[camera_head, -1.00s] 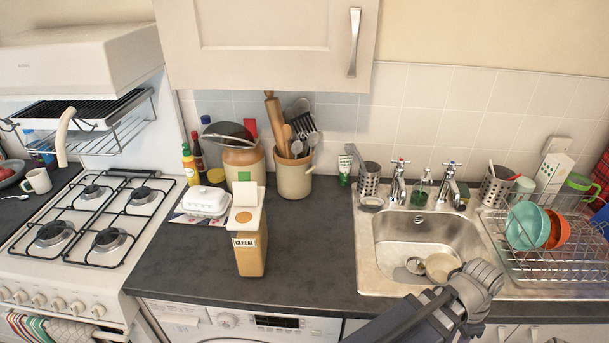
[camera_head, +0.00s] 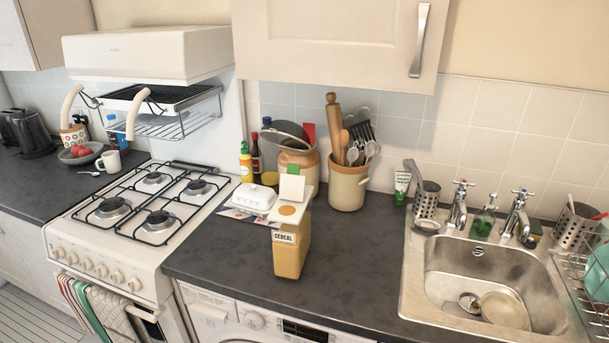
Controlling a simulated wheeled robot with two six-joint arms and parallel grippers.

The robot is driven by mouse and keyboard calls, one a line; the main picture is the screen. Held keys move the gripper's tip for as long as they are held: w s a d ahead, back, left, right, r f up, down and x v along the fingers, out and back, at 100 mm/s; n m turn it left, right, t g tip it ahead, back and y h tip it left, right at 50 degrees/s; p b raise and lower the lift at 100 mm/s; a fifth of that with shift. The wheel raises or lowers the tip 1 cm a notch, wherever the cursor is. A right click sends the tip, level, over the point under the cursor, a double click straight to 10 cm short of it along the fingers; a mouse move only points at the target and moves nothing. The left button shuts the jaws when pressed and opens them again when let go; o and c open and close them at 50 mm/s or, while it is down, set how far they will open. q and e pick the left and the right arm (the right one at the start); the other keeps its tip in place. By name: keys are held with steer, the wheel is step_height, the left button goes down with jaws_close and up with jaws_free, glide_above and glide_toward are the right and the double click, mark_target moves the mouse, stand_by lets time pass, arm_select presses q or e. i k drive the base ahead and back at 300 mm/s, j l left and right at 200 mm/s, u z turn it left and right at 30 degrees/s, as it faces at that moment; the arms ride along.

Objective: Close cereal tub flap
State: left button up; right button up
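The cereal tub (camera_head: 288,252) stands upright on the dark counter, left of the sink and near the counter's front edge. It has a tan body, a "CEREAL" label and a white lid with an orange disc. Its white flap (camera_head: 292,188) stands raised at the back of the lid, so the flap looks open. A green patch shows just behind the flap. Neither of my grippers is in view, and nothing touches the tub.
A white butter dish (camera_head: 254,198) stands left of the tub. A crock with utensils (camera_head: 347,188) and a brown-and-cream jar (camera_head: 298,165) stand behind. The sink (camera_head: 480,270) is right, the gas stove (camera_head: 150,215) left. Bare counter lies right of the tub.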

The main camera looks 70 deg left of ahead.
mark_target(292, 184)
steer(key=i+l+u, duration=0.1)
steer(key=l, duration=0.15)
steer(key=l+u, duration=0.2)
steer(key=u, duration=2.35)
steer(key=i+l, duration=0.1)
steer(key=l+u, duration=0.05)
steer(key=l, duration=0.05)
